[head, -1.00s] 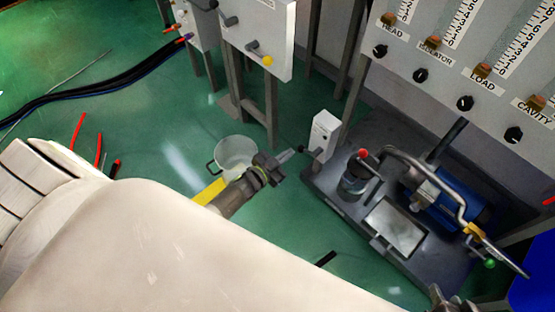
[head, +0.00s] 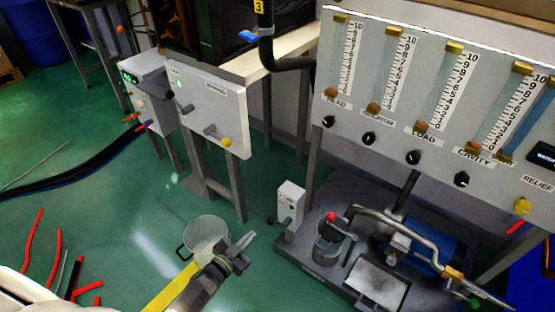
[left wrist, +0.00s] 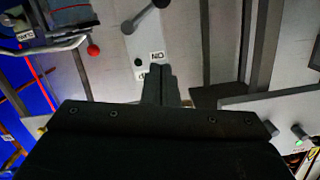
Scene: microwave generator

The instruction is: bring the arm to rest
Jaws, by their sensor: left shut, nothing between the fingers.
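My left gripper (head: 246,241) shows in the head view on an arm that comes in from the bottom left. It is shut and empty, in front of the right side of a clear bucket (head: 205,233). It points toward a small white switch box (head: 291,203) and appears apart from it. In the left wrist view, the dark closed fingers (left wrist: 160,75) stand in front of a white panel marked "ON" (left wrist: 140,42). A lever with round ends is above them. My right gripper is not in view.
A pump unit with a blue motor (head: 425,237) and red-knobbed cylinder stands at right, below a gauge panel (head: 400,150). A grey-white control box (head: 205,105) is on a stand. Black hoses (head: 75,168) and red pieces (head: 55,260) lie on green floor.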

